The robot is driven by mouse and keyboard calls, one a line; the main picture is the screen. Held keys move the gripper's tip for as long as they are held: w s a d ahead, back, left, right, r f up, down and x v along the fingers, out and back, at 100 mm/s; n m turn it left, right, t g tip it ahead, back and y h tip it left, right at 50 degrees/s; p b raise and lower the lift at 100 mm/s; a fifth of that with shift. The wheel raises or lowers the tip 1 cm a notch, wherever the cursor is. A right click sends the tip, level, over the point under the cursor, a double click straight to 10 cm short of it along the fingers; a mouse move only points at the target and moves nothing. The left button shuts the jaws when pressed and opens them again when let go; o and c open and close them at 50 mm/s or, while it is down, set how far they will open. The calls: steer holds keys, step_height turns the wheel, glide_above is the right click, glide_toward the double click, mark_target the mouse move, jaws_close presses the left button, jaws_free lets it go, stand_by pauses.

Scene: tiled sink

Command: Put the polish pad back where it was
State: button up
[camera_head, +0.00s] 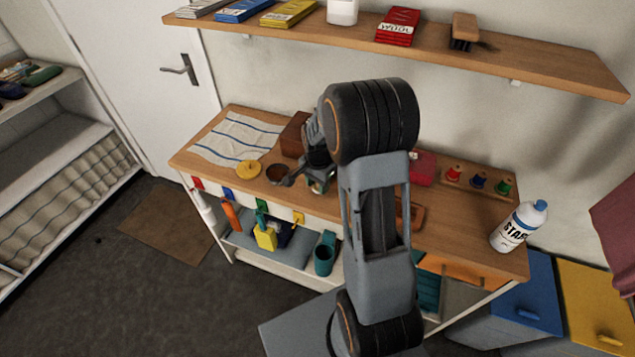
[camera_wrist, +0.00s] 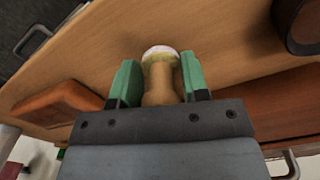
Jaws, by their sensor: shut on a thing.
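The polish pad (camera_wrist: 160,72), a tan wooden-looking piece with a pale whitish end, is between the green fingers of my gripper (camera_wrist: 159,64) in the wrist view. The fingers are shut on its sides, and its pale end points away from my wrist. In the head view my gripper (camera_head: 318,186) is low over the middle of the wooden bench (camera_head: 455,232), and my arm hides part of it. I cannot tell whether the pad touches the bench.
A brown round pot (camera_head: 278,173) and a yellow knobbed lid-like disc (camera_head: 248,169) are left of my gripper. A brown box (camera_head: 295,134) stands behind it.

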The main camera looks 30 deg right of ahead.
steer(key=shift+f, duration=0.2)
steer(key=shift+f, duration=0.1)
steer(key=o, duration=0.9)
step_height(320, 180, up, 12)
steer(key=shift+f+b, duration=0.15)
steer(key=shift+b, duration=0.45)
steer(key=s+a+r+n+t, duration=0.2)
steer(key=s+a+n, duration=0.2)
steer(key=s+n, duration=0.2)
steer(key=s+a+r+n+t, duration=0.2)
steer(key=s+a+n, duration=0.3)
steer(key=s, duration=0.5)
steer(key=shift+r+n, duration=0.65)
steer(key=shift+n, duration=0.35)
